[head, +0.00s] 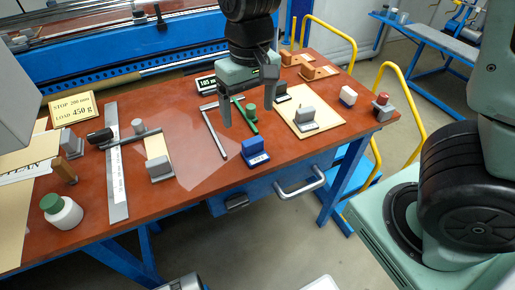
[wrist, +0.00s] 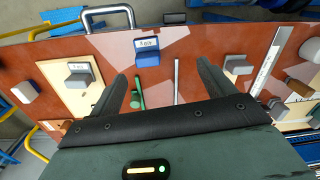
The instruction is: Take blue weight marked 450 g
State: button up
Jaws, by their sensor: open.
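The blue weight (head: 256,152) stands upright near the front edge of the red-brown table. It also shows in the wrist view (wrist: 147,55), with a white label whose marking is too small to read surely. My gripper (head: 248,104) is open and empty above the table, behind the blue weight in the head view. In the wrist view my two fingers (wrist: 162,76) are spread apart, and the blue weight lies beyond their tips, between their lines. Nothing is seen between the fingers at grip height.
A green tool (head: 247,116) and a grey bar (head: 214,132) lie close behind the weight. Grey weights stand on a tan board (head: 315,122) and on a strip at left (head: 160,168). A sign (head: 74,107) reads LOAD 450 g. A drawer handle (head: 301,184) juts from the front.

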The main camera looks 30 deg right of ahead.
aim_at(255, 143)
jog(key=shift+m+h, duration=0.3)
jog(key=shift+m, duration=0.4)
jog(key=w+d+f, duration=0.1)
jog(key=f, duration=0.2)
jog(key=w+d+f+p, duration=0.1)
jog(key=f, duration=0.3)
jog(key=w+d+f, duration=0.1)
jog(key=f, duration=0.3)
jog(key=shift+f, duration=0.15)
jog(key=shift+a+f+p, duration=0.2)
jog(key=shift+f+p, duration=0.8)
jog(key=shift+f, duration=1.95)
jog(key=c, duration=1.2)
jog(key=shift+c, duration=0.9)
jog(key=shift+r, duration=0.15)
